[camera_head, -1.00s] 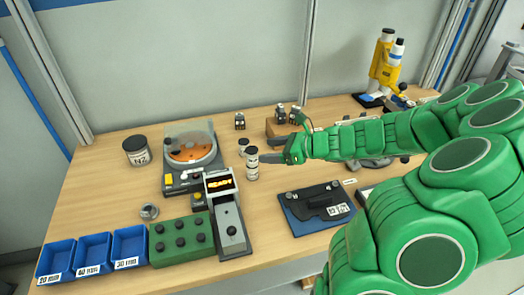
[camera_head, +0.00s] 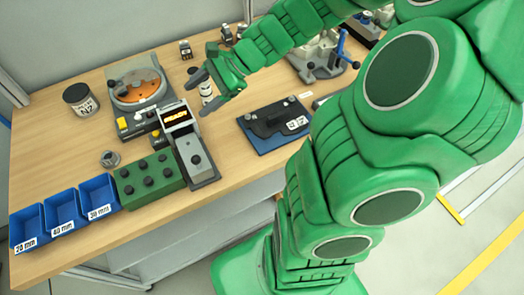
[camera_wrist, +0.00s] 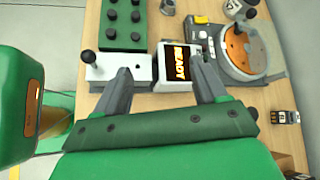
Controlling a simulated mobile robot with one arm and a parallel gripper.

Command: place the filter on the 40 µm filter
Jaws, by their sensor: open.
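A small white-and-black cylinder (camera_head: 206,92), seemingly a filter or stack of filters, stands on the bench in the head view, partly hidden by my gripper. I cannot read its marking or tell which one is the 40 µm filter. My gripper (camera_head: 204,92) is open, its fingers to either side of the cylinder in the head view. In the wrist view my gripper (camera_wrist: 162,80) shows nothing held between its fingers. No filter can be made out in the wrist view.
A device with a READY display (camera_head: 175,115) stands left of my gripper, beside a round orange-plated machine (camera_head: 118,100). A green block (camera_head: 125,178), blue bins (camera_head: 60,212), a jar (camera_head: 80,100) and a dark blue plate (camera_head: 255,140) stand around. Bare wood lies between display and plate.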

